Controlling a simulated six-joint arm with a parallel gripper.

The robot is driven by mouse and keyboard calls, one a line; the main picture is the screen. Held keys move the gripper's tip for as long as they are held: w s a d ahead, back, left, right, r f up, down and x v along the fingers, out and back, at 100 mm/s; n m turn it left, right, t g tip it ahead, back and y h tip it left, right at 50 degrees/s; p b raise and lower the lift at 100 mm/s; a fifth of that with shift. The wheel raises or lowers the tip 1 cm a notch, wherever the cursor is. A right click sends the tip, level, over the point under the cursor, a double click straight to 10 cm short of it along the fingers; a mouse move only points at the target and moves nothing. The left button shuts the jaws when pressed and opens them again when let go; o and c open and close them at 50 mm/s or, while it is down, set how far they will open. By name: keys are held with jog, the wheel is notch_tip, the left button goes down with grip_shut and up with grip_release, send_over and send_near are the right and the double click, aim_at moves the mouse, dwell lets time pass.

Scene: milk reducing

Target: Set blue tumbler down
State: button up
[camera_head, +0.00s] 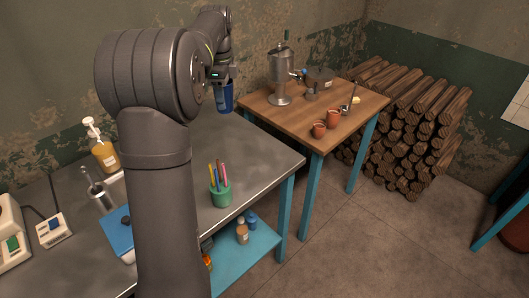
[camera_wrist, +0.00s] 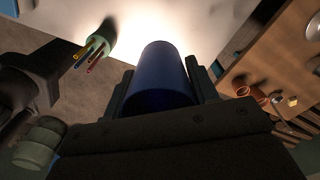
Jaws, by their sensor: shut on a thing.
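The blue tumbler (camera_head: 224,97) is held by my gripper (camera_head: 222,80) near the far right corner of the grey table. In the wrist view the tumbler (camera_wrist: 161,80) sits between the two dark fingers of my gripper (camera_wrist: 160,90), which are shut on it. In the head view the tumbler is upright, with its upper part partly hidden by my gripper. I cannot tell whether its base touches the table.
The grey table (camera_head: 262,150) has a green pen cup (camera_head: 221,195), a soap bottle (camera_head: 103,150) and a blue-covered item (camera_head: 118,233). A wooden table (camera_head: 300,118) at right bears a metal urn (camera_head: 281,75) and two clay cups (camera_head: 333,119). Firewood (camera_head: 410,115) is stacked behind.

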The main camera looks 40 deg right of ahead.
jog(key=s+d+m, duration=0.4)
jog(key=s+d, duration=1)
jog(key=s, duration=0.2)
notch_tip(320, 180, down, 11)
jog(key=shift+n, duration=0.3)
jog(key=w+f, duration=0.2)
jog(key=w, duration=0.2)
jog(key=w+f, duration=0.3)
jog(key=w, duration=0.1)
jog(key=w+a+f, duration=0.1)
jog(key=w+f, duration=0.1)
jog(key=w, duration=0.2)
jog(key=shift+w+f, duration=0.1)
jog(key=shift+f, duration=2.05)
jog(key=shift+a+f, duration=0.1)
jog(key=shift+f, duration=0.05)
jog(key=o, duration=1)
notch_tip(320, 180, up, 12)
jog(key=shift+r, duration=0.15)
